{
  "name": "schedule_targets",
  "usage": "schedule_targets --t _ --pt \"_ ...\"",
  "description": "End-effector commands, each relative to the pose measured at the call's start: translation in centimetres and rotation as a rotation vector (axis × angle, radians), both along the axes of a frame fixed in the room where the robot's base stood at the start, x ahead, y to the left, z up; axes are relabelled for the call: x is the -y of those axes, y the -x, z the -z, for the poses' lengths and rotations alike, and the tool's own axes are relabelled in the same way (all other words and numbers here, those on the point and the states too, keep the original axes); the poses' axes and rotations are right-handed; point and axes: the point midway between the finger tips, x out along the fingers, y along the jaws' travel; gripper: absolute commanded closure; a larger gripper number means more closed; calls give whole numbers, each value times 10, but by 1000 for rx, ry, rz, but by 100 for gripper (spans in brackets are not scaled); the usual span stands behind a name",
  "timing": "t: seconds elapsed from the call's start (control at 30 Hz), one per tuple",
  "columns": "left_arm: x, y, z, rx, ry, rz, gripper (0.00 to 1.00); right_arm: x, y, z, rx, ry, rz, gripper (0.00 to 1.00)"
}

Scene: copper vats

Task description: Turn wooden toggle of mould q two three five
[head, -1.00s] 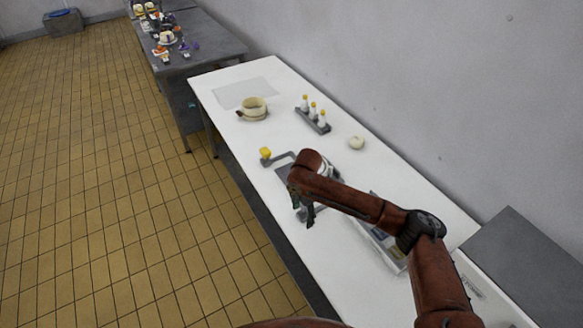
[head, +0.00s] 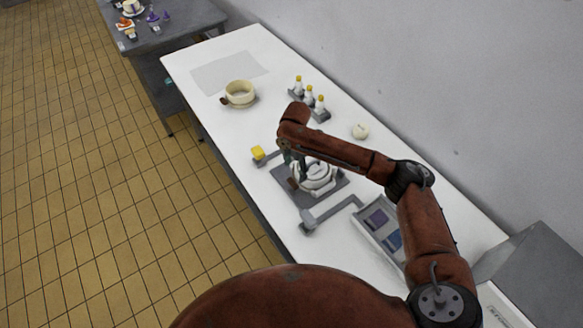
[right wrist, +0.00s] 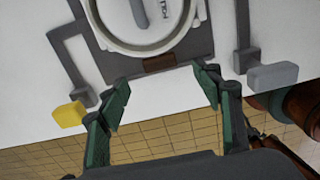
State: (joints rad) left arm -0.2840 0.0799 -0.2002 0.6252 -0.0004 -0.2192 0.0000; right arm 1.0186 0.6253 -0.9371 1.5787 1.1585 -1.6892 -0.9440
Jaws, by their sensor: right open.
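A round whitish mould (head: 318,177) sits on a dark grey plate (head: 298,196) on the white table, partly hidden by my right arm. In the right wrist view the mould's ring (right wrist: 185,45) shows at the top. A brown wooden block, seemingly its toggle (right wrist: 160,63), is on the near side of the ring. It also shows as a small brown patch in the head view (head: 292,184). Marks on the mould's top are too small to read. My right gripper (right wrist: 162,90) is open and empty, its green fingertips just short of the toggle, one towards each side. My left gripper is out of view.
Grey brackets flank the plate, one with a yellow block (head: 257,153), one with a grey block (head: 307,222). A cream mould (head: 240,93) on a base, a rack of yellow-capped bottles (head: 309,100), a white ball (head: 360,131) and a tray (head: 367,237) stand on the table.

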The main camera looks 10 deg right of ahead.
Motion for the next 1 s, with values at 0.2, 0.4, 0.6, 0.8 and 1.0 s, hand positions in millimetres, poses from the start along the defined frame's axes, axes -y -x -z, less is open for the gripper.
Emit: schedule_targets --t 0.2,0.4,0.6,0.8,1.0 --pt "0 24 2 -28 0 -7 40 -2 0 17 -4 0 -3 41" --pt "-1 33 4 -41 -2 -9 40 0 0 49 -3 0 2 41" --pt "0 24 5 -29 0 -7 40 1 1 72 -2 1 1 41" --pt "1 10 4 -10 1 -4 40 1 0 79 0 0 2 41" --pt "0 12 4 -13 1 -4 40 1 0 79 0 0 2 42"
